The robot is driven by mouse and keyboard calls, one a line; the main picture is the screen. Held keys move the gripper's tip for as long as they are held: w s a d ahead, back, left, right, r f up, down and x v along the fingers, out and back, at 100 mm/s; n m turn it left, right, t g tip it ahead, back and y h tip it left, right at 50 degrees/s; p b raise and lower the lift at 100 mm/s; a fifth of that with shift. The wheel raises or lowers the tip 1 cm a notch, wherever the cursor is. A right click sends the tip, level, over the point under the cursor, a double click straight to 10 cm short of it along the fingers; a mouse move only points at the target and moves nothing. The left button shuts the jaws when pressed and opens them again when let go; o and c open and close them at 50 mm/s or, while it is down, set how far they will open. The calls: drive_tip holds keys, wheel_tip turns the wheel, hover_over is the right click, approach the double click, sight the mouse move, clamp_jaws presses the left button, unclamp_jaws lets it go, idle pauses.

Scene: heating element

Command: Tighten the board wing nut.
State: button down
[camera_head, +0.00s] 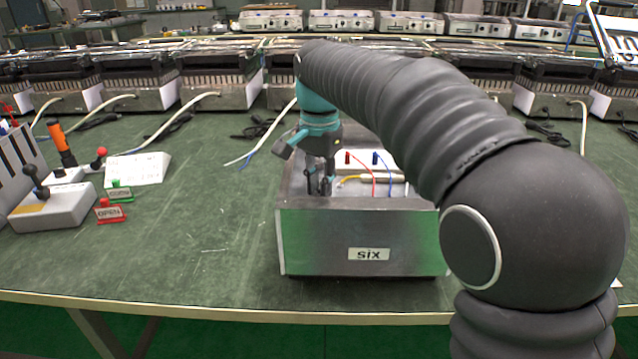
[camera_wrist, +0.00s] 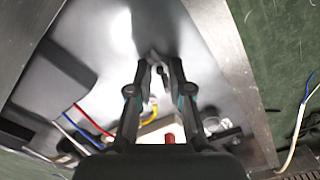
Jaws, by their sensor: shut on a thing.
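My gripper (camera_head: 321,188) points down into the left part of the open metal box labelled "SIX" (camera_head: 315,240). In the wrist view, its two fingers (camera_wrist: 158,68) are drawn in around a small metal part, which seems to be the board wing nut (camera_wrist: 154,58), on the grey floor of the box. The fingers and glare hide most of the nut, so I cannot tell its wing angle or how far down it sits. In the head view the fingers hide it.
Beside the gripper is a white block (camera_head: 351,159) with red and blue terminals and red, blue and yellow wires. The box walls rise around it. Levers and OPEN/CLOSE signs (camera_head: 109,211) stand at the left. A row of heater units (camera_head: 215,75) lines the back. The green bench left of the box is mostly clear.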

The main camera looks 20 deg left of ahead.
drive_tip(key=c, duration=1.1)
unclamp_jaws()
drive_tip(key=shift+r, duration=0.1)
drive_tip(key=shift+r, duration=5.9)
